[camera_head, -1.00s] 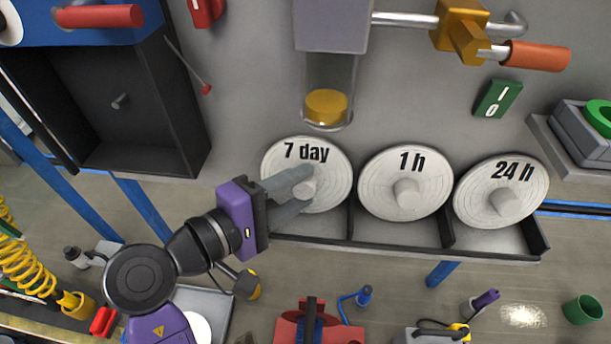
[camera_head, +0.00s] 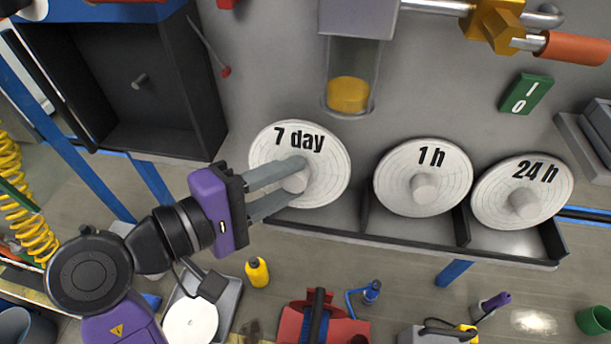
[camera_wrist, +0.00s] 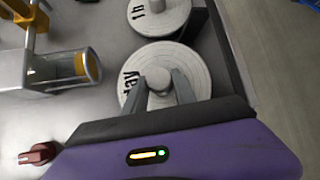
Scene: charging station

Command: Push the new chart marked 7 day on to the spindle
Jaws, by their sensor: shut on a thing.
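The chart marked 7 day (camera_head: 328,172) is a pale round disc with a central knob. My gripper (camera_head: 294,179) is shut on that knob, one finger on each side. The wrist view also shows the chart (camera_wrist: 196,66) facing my gripper (camera_wrist: 158,82), its label partly hidden by a finger. The chart is at the left end of the rack (camera_head: 415,246), apart from the 1 h chart; its exact distance from the wall is hard to tell. The spindle (camera_head: 140,82) is a short grey peg inside the open dark box (camera_head: 165,140) at upper left.
The 1 h chart (camera_head: 445,190) and 24 h chart (camera_head: 552,197) stand in the rack to the right. A clear cup with yellow contents (camera_head: 349,95) hangs above the held chart. The box's side wall lies between chart and spindle. A green switch plate (camera_head: 526,94) is at right.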

